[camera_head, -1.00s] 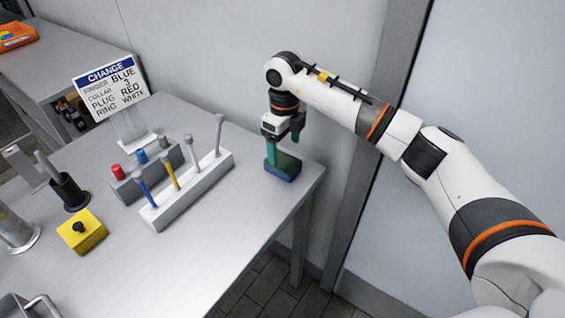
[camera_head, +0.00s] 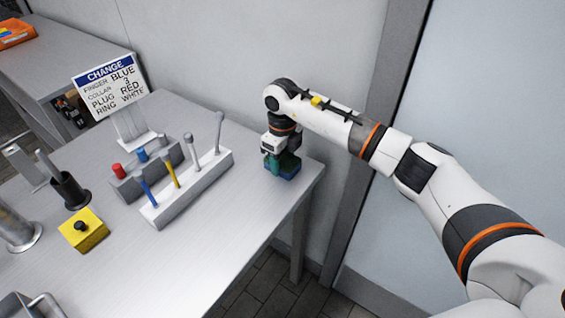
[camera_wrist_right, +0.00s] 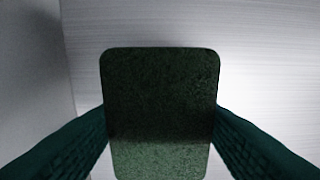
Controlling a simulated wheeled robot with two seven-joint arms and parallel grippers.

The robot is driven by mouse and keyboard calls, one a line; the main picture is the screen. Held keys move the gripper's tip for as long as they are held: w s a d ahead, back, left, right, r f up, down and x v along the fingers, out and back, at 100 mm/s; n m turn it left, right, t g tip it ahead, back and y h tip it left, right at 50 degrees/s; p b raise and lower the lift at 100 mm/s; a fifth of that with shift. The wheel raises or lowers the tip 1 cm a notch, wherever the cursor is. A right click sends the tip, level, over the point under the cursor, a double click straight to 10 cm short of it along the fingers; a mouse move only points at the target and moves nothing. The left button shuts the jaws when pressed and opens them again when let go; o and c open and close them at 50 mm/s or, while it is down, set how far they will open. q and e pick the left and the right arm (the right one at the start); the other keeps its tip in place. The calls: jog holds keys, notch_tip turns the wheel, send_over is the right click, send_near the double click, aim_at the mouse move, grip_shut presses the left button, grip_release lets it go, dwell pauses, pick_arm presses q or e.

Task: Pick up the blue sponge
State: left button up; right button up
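The blue sponge (camera_head: 289,173) lies flat at the right end of the table, with a dark green top layer. My right gripper (camera_head: 283,165) is down over it, with its teal fingers around it and partly covering it. In the right wrist view the sponge's green top (camera_wrist_right: 160,95) fills the middle. One finger of my right gripper (camera_wrist_right: 160,125) is at each side, with the tips right at the sponge's edges. I cannot tell whether they press on it. My left gripper is not in view.
Left of the sponge stands a grey rack (camera_head: 190,190) with several upright coloured rods. Behind it is a smaller block (camera_head: 147,173) with red and blue pegs. A sign (camera_head: 112,88) stands at the back. The wall is close behind.

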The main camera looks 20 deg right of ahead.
aim_at(283, 159)
jog(key=shift+c, duration=0.9)
notch_tip(283, 159, up, 10)
jog(key=shift+b, duration=0.35)
